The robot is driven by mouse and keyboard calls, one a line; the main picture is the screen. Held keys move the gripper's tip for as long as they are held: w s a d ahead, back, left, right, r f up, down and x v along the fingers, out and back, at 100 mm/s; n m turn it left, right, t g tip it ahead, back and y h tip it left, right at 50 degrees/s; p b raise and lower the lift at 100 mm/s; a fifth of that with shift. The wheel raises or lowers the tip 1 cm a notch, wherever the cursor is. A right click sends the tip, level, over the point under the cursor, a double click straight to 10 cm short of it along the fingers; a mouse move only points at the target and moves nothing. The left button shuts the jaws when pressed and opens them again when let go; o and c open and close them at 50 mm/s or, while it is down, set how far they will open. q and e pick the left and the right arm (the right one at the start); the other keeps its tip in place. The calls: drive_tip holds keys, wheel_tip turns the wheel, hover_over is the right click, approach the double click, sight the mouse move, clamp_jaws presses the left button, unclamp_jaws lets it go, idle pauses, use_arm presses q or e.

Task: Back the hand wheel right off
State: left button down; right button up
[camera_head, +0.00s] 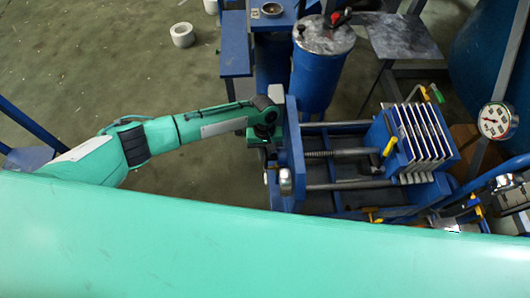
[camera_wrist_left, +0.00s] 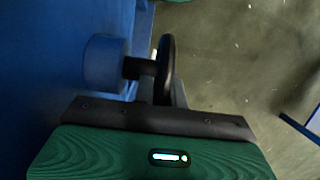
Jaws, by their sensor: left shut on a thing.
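The hand wheel (camera_wrist_left: 167,70) is dark and seen nearly edge-on in the left wrist view. A short dark shaft (camera_wrist_left: 138,68) joins it to a round blue boss (camera_wrist_left: 104,62) on the blue frame. My left gripper (camera_wrist_left: 163,98) is shut on the near part of the wheel's rim; its fingers are mostly hidden. In the head view my left gripper (camera_head: 262,131) is at the left side of the press's blue end frame (camera_head: 290,150), and it largely covers the wheel there. My right gripper is not in view.
The press has a threaded spindle (camera_head: 340,153), guide rods and pale plates (camera_head: 422,135) at its right. A blue drum (camera_head: 320,72) stands behind it, with a blue stand (camera_head: 236,55) to its left. A pressure gauge (camera_head: 494,121) is at far right. Floor left of the press is open.

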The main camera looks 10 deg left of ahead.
use_arm(q)
drive_tip(key=c, duration=1.4)
unclamp_jaws()
drive_tip(key=shift+c, duration=0.2)
drive_tip(key=b+v, duration=0.1)
drive_tip(key=v, duration=1.3)
drive_tip(key=shift+b, duration=0.4)
